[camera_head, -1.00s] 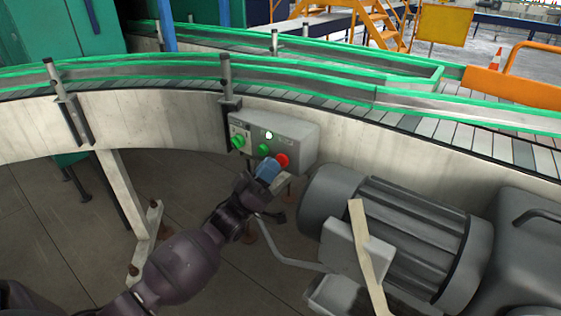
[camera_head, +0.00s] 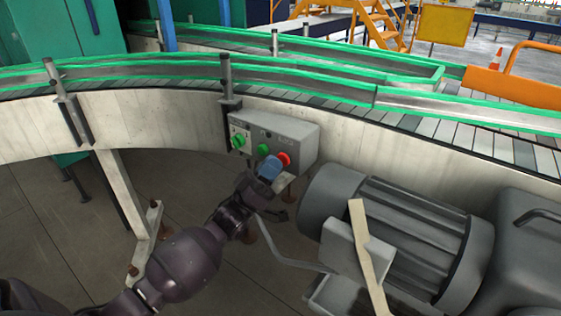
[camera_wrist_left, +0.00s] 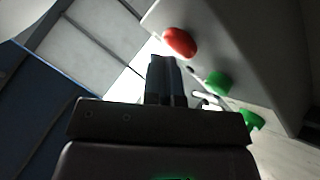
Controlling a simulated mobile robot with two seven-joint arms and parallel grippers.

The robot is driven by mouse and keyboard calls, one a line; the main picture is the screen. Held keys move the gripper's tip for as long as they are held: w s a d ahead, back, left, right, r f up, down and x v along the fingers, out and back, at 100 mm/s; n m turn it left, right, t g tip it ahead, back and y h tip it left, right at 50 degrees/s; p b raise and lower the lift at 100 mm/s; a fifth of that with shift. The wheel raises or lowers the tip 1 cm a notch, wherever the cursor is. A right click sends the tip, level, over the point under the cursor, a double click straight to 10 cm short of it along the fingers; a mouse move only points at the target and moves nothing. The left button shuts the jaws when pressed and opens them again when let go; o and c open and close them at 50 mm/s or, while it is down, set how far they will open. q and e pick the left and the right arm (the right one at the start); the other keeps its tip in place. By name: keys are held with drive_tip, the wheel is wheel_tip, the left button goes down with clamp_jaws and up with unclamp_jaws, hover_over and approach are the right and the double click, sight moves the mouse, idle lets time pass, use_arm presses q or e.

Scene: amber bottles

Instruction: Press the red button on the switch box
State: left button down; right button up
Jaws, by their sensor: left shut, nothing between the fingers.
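The grey switch box (camera_head: 290,133) is fixed to the side of the curved conveyor. Its red button (camera_head: 284,159) sits at the right of the front face, with a green button (camera_head: 263,149) and a green knob (camera_head: 238,142) to its left. A small indicator lamp above them is dark. My left gripper (camera_head: 270,167) is shut and empty, its bluish fingertips just left of and below the red button. In the left wrist view the shut fingers (camera_wrist_left: 163,65) point up close to the red button (camera_wrist_left: 180,42), with a small gap visible. My right gripper is out of view.
A large grey motor (camera_head: 400,230) stands right of my left arm, with a pale bracket (camera_head: 365,255) in front of it. The conveyor wall (camera_head: 170,122) lies behind the box. A conveyor leg (camera_head: 130,205) stands on the left. The floor between is open.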

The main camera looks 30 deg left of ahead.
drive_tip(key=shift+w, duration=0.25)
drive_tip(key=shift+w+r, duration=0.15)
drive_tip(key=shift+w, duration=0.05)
use_arm(q)
drive_tip(key=shift+s, duration=0.1)
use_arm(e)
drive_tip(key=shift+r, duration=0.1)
use_arm(q)
drive_tip(key=shift+s+p, duration=0.35)
drive_tip(key=shift+s, duration=0.4)
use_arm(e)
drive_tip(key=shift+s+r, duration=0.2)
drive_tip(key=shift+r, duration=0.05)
